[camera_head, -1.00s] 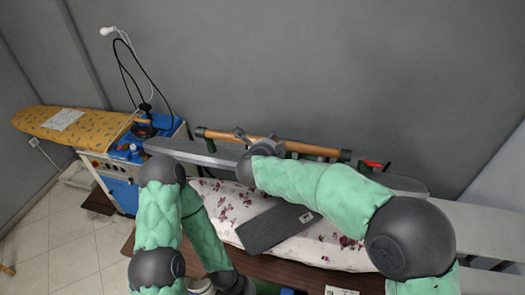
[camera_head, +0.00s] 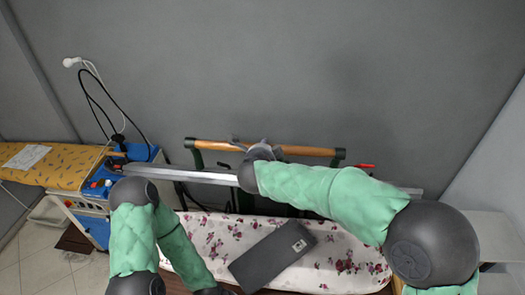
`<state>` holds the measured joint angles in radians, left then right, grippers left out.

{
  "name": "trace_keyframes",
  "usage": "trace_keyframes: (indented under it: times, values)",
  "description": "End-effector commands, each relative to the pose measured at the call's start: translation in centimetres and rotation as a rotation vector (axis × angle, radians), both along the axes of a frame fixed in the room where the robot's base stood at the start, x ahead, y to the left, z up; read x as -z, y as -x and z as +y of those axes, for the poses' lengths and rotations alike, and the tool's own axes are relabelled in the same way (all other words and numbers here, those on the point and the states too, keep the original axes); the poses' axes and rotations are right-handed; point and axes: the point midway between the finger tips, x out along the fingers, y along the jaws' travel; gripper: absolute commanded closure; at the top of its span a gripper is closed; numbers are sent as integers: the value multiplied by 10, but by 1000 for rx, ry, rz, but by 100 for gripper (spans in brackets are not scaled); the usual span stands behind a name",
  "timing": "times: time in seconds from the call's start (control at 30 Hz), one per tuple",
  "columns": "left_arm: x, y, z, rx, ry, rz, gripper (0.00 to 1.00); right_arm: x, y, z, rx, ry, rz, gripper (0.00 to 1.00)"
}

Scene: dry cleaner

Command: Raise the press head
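The press head is a long, narrow grey plate (camera_head: 195,175) that I see nearly edge-on, running left to right above and behind a floral padded bed (camera_head: 345,258). A wooden bar handle with green brackets (camera_head: 308,151) runs along its far side. My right gripper (camera_head: 252,145) is at the middle of this handle and overlaps it. Its fingertips are too small and dark to show whether they are closed around the bar. My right forearm hides part of the head. My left arm reaches down past the bottom edge, and its gripper is out of view.
A dark flat board with a light label (camera_head: 270,258) lies on the floral bed. At left are a yellow ironing board (camera_head: 60,168) and a blue-topped steam unit (camera_head: 100,200). A red-tipped lever (camera_head: 364,166) is right of the handle. A grey wall stands close behind.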

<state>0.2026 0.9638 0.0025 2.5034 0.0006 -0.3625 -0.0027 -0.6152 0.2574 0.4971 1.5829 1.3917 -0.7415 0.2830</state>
Motion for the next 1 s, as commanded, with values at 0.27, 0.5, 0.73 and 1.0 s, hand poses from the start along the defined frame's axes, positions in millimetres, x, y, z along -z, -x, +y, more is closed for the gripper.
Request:
trace_keyframes:
  times: [0.27, 0.5, 0.73, 1.0]
  values:
    - [0, 0, 0, 0, 0, 0, 100, -2, 0, 1, -1, -2, -4, 35]
    - [0, 0, 0, 0, 0, 0, 100, -1, 0, 1, -1, 0, -1, 35]
    - [0, 0, 0, 0, 0, -1, 100, -10, 15, 2, -3, -1, -4, 35]
    - [0, 0, 0, 0, 0, -1, 100, -35, 62, 3, -4, -3, -5, 35]
